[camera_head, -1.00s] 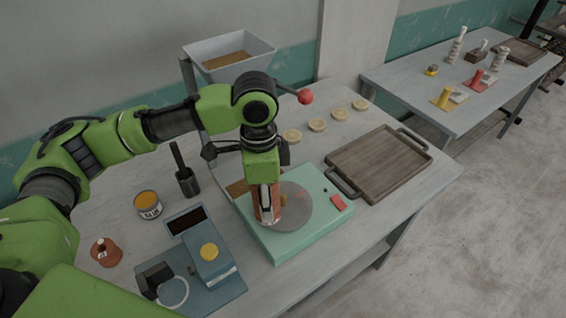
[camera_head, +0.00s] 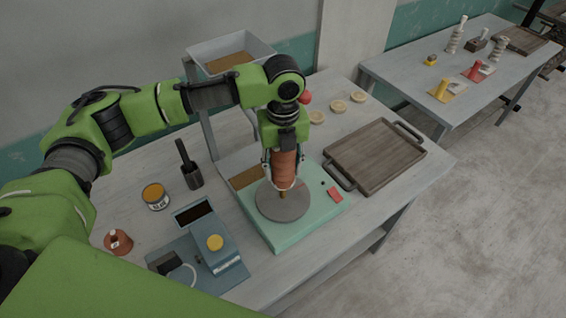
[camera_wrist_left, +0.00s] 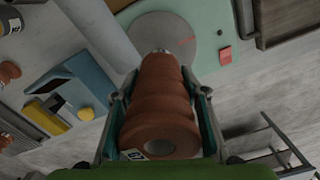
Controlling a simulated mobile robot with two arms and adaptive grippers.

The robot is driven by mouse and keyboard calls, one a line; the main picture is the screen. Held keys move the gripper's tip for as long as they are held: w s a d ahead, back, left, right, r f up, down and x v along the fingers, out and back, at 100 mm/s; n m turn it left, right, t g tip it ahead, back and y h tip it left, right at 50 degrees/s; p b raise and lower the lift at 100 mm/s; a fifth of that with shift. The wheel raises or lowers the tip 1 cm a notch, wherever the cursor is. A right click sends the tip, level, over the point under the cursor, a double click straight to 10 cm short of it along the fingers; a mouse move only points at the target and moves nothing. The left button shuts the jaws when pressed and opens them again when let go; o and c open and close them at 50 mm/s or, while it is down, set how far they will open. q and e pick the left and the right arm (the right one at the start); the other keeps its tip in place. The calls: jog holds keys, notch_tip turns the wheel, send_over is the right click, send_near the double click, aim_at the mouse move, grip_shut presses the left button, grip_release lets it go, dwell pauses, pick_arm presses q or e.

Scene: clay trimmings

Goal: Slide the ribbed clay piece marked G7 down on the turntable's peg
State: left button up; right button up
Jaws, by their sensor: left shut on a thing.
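My left gripper (camera_head: 283,184) is shut on the ribbed, reddish-brown clay piece (camera_head: 286,166) and holds it roughly upright over the turntable. In the left wrist view the clay piece (camera_wrist_left: 160,100) lies between the fingers, with a hole in its near end and a white tag reading about G7 (camera_wrist_left: 133,155). The round grey turntable disc (camera_head: 272,208) sits on a mint-green base (camera_head: 282,237). A short brass-coloured bit of the peg (camera_head: 283,194) shows just below the piece's lower end. I cannot tell whether the peg tip is inside the piece. My right gripper is out of view.
A wooden tray (camera_head: 376,157) with handles lies to the right. A blue device (camera_head: 222,262), a tin (camera_head: 155,196), a dark holder (camera_head: 192,177) and a small reddish clay piece (camera_head: 118,242) stand to the left. Pale discs (camera_head: 338,106) lie behind. A second table (camera_head: 440,65) stands farther off.

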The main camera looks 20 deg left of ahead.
aim_at(283, 175)
pick_arm(q)
jog(key=shift+r, duration=0.15)
dwell(0.4)
jog(key=shift+p, duration=0.65)
jog(key=shift+f, duration=1.65)
jog(key=shift+p, duration=0.6)
jog(key=shift+f+b, duration=0.75)
jog(key=shift+f, duration=1.45)
dwell(0.8)
jog(key=o, duration=1.7)
jog(key=shift+c, duration=0.2)
jog(key=shift+f, duration=0.1)
